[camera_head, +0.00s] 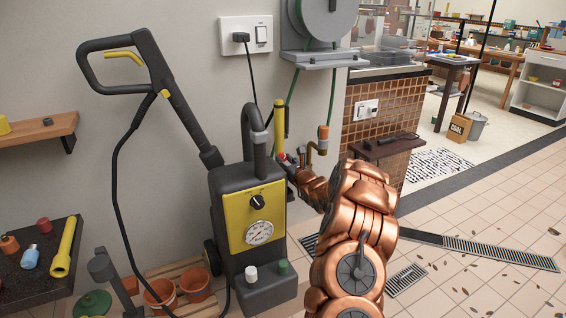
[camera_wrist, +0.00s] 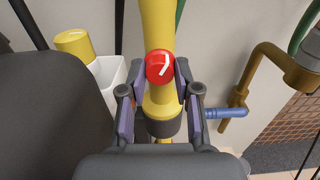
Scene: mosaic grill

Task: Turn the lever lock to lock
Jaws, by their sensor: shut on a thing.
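A small round red knob (camera_wrist: 158,66) with a white curved mark sits on the front of an upright yellow tube (camera_wrist: 158,22). I take this knob to be the lever lock, though no long lever shows. My gripper (camera_wrist: 163,78) has its two fingers on either side of the knob and is shut on it. In the head view the knob is a small red spot (camera_head: 282,157) below the yellow tube (camera_head: 279,119), and my gripper (camera_head: 289,164) reaches it from the right. The knob's sides are partly hidden by the fingers.
A black and yellow pressure washer (camera_head: 232,200) stands left of my arm. A brass tap (camera_head: 322,143) is close on the right, its blue handle (camera_wrist: 226,112) near my right finger. A hose reel (camera_head: 325,18) hangs above. Open tiled floor (camera_head: 480,210) lies to the right.

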